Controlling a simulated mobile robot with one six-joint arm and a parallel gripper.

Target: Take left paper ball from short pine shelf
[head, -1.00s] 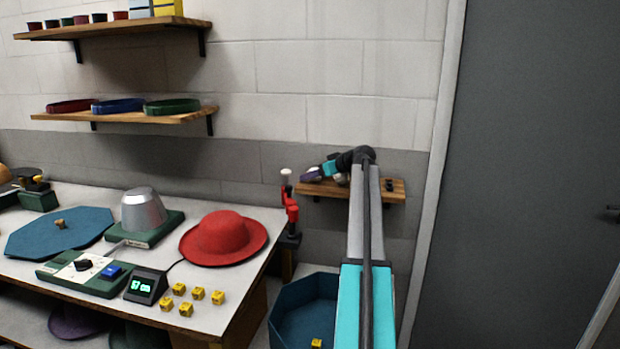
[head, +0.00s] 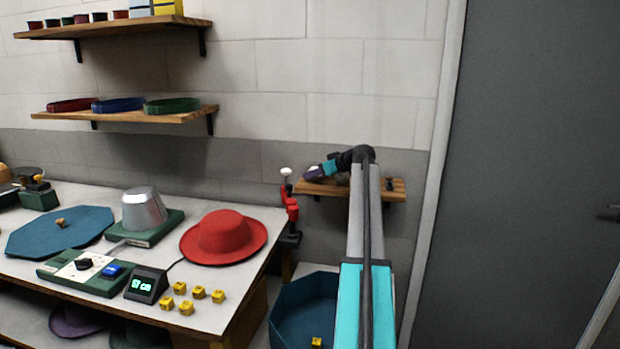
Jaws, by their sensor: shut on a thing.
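The short pine shelf (head: 396,193) is on the wall at the right, partly hidden behind my arm. My gripper (head: 311,174) is at the left end of the shelf, pointing left. I cannot tell whether the ball still touches the shelf. Another small, rounded greyish thing (head: 342,179) shows beside my arm on the shelf. A small dark thing (head: 389,184) sits at the shelf's right.
A red hat (head: 223,238) and several yellow cubes (head: 199,292) lie on the bench. A blue bin (head: 306,309) stands below the shelf.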

